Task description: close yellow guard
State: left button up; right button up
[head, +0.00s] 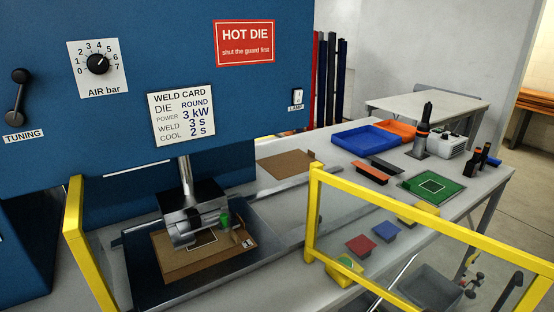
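A yellow guard frame (312,212) stands at the right front, its top rail running from beside the press bed out to the right edge of the view. I look through it onto the bench, and it stands clear of the front of the die area. A second yellow part (74,235) stands at the left of the press bed; I cannot tell if the two join. Between them, the metal die head (192,212) sits low over a brown board (165,258). Neither of my grippers is in view.
The blue press body (130,130) carries an air knob (97,64), a red HOT DIE sign (244,43) and a weld card (181,115). The bench behind the guard holds a blue tray (358,137), a green mat (433,187) and small coloured pieces. A grey bin (428,284) is below.

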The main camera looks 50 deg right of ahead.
aim_at(545, 278)
jog(key=k+l+u, duration=0.1)
jog(key=k+l, duration=0.4)
jog(key=k+l+u, duration=0.1)
jog(key=k+l, duration=0.3)
jog(key=k, duration=0.15)
jog(key=k+l, duration=0.1)
jog(key=l, duration=0.3)
jog(key=l+u, duration=0.15)
jog(key=l, duration=0.25)
jog(key=k+l, duration=0.15)
jog(key=l, duration=0.25)
jog(key=k+l+u, duration=0.1)
jog(key=l, duration=0.3)
